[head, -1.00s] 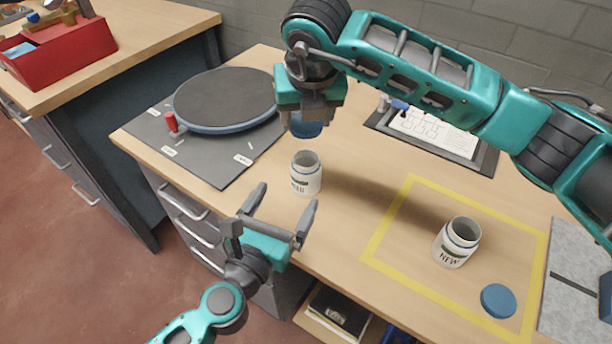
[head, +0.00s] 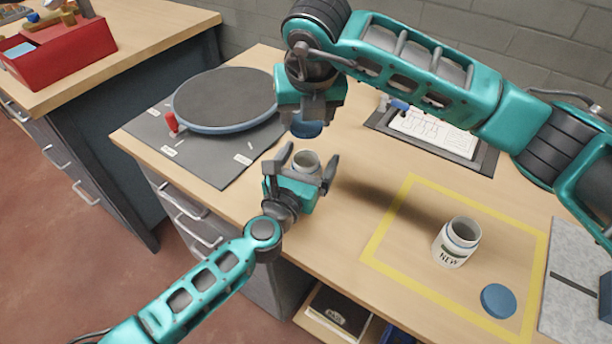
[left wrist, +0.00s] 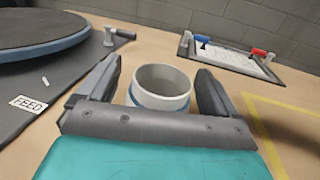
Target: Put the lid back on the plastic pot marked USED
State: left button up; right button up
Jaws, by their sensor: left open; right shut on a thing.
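The USED pot (head: 306,160) is a white, open pot standing upright on the bench; my left gripper hides most of it and its label in the head view. My left gripper (head: 306,163) is open, with one finger on each side of the pot. In the left wrist view the pot (left wrist: 162,88) sits between the spread fingers (left wrist: 158,92), with a gap at least on the right. My right gripper (head: 308,118) is shut on a blue lid (head: 307,129), held above and slightly behind the pot.
A pot marked NEW (head: 457,242) stands open inside a yellow taped outline (head: 375,235), with another blue lid (head: 498,300) lying near it. A round turntable (head: 225,98) on a grey mat is at the left. A clipboard (head: 435,135) lies behind. Bare bench lies between.

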pick_arm(q)
jog(key=shift+w, duration=0.2)
jog(key=c, duration=1.5)
pick_arm(e)
jog(key=shift+f, duration=2.5)
jog(key=shift+f, duration=0.1)
jog(key=shift+f, duration=0.8)
jog(key=shift+f, duration=0.4)
